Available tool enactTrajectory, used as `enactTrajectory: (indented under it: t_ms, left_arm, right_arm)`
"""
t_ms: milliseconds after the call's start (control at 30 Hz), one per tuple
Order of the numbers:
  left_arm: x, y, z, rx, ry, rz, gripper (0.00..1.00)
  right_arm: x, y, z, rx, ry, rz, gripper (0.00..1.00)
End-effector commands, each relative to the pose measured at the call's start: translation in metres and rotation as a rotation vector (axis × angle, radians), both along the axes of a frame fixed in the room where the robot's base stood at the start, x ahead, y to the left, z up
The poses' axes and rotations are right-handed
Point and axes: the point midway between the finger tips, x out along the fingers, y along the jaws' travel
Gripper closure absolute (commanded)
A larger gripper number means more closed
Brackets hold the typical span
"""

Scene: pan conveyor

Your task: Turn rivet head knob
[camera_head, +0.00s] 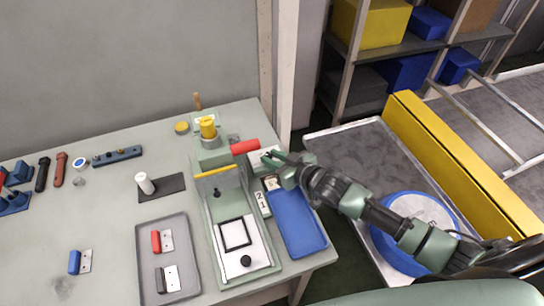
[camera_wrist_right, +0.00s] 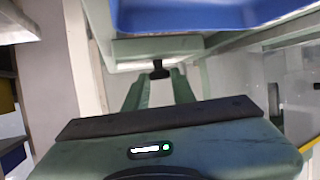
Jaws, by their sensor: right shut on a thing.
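My right gripper (camera_head: 270,158) reaches in from the right to the right side of the green bench machine (camera_head: 214,158). In the right wrist view, its two green fingers (camera_wrist_right: 159,88) are closed around a small black knob (camera_wrist_right: 159,69). The knob sticks out from a pale green panel just below a blue tray (camera_wrist_right: 190,15). In the head view, this knob is hidden by the gripper. A red cylinder (camera_head: 245,146) lies just left of the fingertips. My left gripper is not in view.
A grey tray (camera_head: 167,258) with red and dark handled pieces stands left of the machine. A blue round pan (camera_head: 384,243) rests on the conveyor at right, beside a yellow rail (camera_head: 455,160).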

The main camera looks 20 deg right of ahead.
Motion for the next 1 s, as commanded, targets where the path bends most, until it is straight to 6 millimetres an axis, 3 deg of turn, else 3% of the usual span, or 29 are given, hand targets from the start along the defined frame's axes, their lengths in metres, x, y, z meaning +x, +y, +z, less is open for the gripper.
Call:
enactTrajectory:
  t_ms: [600,1000]
  left_arm:
    - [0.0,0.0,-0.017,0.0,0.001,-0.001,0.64]
    - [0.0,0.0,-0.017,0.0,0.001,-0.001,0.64]
  right_arm:
    - [0.007,-0.009,0.002,-0.008,-0.007,0.278,1.0]
    - [0.01,-0.01,0.003,-0.006,-0.006,0.449,1.0]
